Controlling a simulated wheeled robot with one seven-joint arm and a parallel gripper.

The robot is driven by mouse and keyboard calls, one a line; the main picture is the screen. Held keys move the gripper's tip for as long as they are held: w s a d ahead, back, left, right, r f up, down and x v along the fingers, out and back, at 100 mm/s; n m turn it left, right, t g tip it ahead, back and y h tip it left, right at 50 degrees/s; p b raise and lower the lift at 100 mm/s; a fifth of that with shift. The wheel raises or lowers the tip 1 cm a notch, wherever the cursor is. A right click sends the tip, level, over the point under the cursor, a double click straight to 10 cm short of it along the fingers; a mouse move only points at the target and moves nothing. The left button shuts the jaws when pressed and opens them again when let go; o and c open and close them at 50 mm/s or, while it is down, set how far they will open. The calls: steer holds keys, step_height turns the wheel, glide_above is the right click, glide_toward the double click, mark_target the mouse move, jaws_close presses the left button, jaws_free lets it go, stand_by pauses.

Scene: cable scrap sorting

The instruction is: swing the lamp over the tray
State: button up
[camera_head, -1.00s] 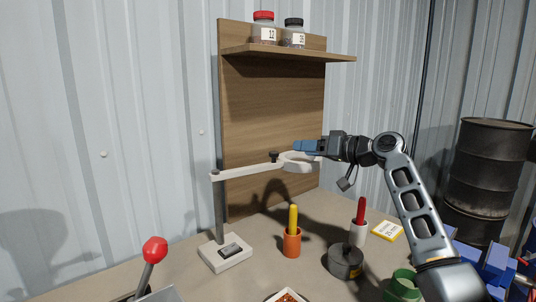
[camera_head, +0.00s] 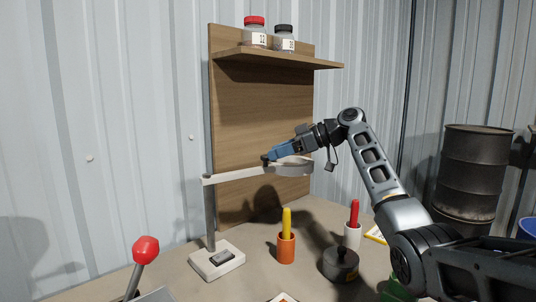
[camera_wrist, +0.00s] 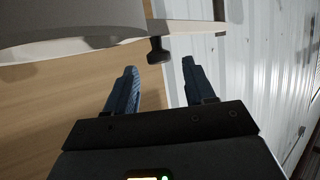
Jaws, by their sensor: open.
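The lamp has a white base (camera_head: 217,260) with a dark switch, a grey post, a pale jointed arm (camera_head: 236,175) and a round white head (camera_head: 294,167). A small black knob (camera_wrist: 157,50) sits on the lamp arm beside the head. My gripper (camera_head: 268,156) is open, its blue fingers close to the knob. In the wrist view my gripper (camera_wrist: 159,66) has its two fingers apart, with the knob just beyond and between the tips; nothing is held. Only a pale edge of what seems to be the tray (camera_head: 283,297) shows at the bottom of the head view.
An orange cup with a yellow handle (camera_head: 286,248), a white cup with a red handle (camera_head: 353,235) and a dark round pot (camera_head: 340,265) stand on the bench. A red-knobbed lever (camera_head: 146,250) is at left. A wooden shelf (camera_head: 275,58) holds two jars.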

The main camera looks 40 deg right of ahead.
steer(key=shift+x, duration=1.4)
steer(key=shift+c, duration=0.2)
jaws_close()
